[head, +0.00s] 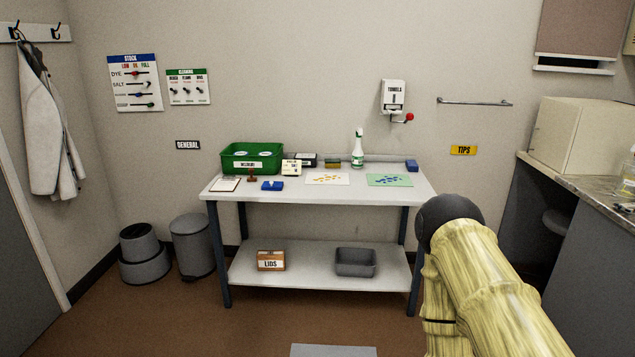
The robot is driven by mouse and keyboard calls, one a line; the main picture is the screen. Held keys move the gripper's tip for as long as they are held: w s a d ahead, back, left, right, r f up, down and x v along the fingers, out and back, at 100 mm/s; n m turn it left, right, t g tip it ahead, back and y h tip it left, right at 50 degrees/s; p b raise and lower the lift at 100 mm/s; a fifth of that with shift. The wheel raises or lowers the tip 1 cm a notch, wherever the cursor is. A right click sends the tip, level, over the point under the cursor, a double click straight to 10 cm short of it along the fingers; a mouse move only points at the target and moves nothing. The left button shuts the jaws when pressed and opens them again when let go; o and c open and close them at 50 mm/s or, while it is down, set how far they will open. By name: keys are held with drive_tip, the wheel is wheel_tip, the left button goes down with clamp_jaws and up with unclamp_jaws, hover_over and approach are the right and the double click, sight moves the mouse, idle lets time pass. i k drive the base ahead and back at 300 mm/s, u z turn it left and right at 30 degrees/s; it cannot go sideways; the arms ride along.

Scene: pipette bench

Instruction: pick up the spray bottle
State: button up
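The spray bottle (357,152) stands upright at the back of the white bench top (310,196), right of the middle. It is white and green with a pale label. My arm comes up from the lower right of the head view, well in front of the bench and apart from the bottle. My gripper itself does not show in this view.
Left of the bottle stand a sponge (333,164), a green bin (236,153) and small items. The floor (200,325) before the bench is mostly clear.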

sight(357, 163)
drive_tip(key=u, duration=0.1)
drive_tip(key=i, duration=1.65)
drive_tip(key=u, duration=0.1)
